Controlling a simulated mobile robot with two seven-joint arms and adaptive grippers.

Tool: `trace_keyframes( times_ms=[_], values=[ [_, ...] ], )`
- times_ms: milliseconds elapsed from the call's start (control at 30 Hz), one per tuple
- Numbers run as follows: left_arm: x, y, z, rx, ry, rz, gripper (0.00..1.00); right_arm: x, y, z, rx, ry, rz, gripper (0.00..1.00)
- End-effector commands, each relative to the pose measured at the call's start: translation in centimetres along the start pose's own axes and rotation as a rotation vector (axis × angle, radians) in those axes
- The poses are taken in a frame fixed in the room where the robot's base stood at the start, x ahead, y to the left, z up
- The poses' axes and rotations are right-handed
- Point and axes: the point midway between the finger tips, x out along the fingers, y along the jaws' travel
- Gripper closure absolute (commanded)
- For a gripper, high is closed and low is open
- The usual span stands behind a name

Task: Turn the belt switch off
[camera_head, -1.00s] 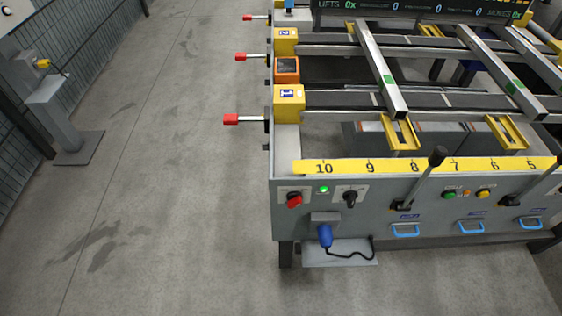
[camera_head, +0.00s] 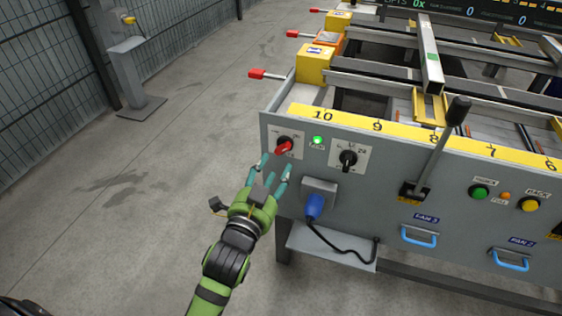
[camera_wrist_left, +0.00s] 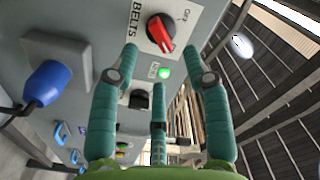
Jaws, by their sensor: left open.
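The belt switch (camera_head: 284,146), a red rotary knob on a white plate, sits at the left end of the grey front panel. In the left wrist view the red knob (camera_wrist_left: 161,33) shows beside the label "BELTS". A green lamp (camera_head: 318,140) next to it is lit; it also shows in the left wrist view (camera_wrist_left: 165,73). My left gripper (camera_head: 274,170) is open and empty just in front of and below the switch. Its teal fingers (camera_wrist_left: 160,62) point toward the panel, and I see no clear contact with the knob. My right gripper is not in view.
A black selector knob (camera_head: 348,158) is right of the lamp. A blue plug (camera_head: 314,206) with a black cable sits below. A black-handled lever (camera_head: 440,145) rises farther right. Red-tipped handles (camera_head: 268,74) stick out on the left.

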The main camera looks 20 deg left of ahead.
Motion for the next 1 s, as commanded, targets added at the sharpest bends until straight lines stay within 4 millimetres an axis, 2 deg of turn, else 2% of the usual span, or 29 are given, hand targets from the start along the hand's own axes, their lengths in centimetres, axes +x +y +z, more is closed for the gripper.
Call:
trace_keyframes(
  times_ms=[100,300,467,700,733,833,867,1000],
  values=[
    [2.0,0.0,-0.1,-0.001,0.002,-0.002,0.52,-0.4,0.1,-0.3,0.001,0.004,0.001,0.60],
    [4.6,0.1,0.0,-0.003,0.001,0.001,0.52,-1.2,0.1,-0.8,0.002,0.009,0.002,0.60],
    [5.5,0.1,0.0,-0.003,0.000,0.002,0.52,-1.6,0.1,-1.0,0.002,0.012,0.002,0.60],
    [5.6,0.1,0.0,-0.003,-0.001,0.003,0.52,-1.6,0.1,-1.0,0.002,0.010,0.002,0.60],
    [5.6,0.1,0.0,-0.003,-0.001,0.003,0.56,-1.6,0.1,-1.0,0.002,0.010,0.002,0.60],
    [5.6,0.1,0.0,-0.003,-0.001,0.003,0.96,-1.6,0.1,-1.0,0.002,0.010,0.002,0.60],
    [5.6,0.1,0.0,-0.003,0.000,0.003,1.00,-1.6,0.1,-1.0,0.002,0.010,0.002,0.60],
    [5.6,0.1,0.0,-0.003,0.000,0.003,1.00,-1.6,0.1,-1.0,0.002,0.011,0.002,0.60]
  ],
)
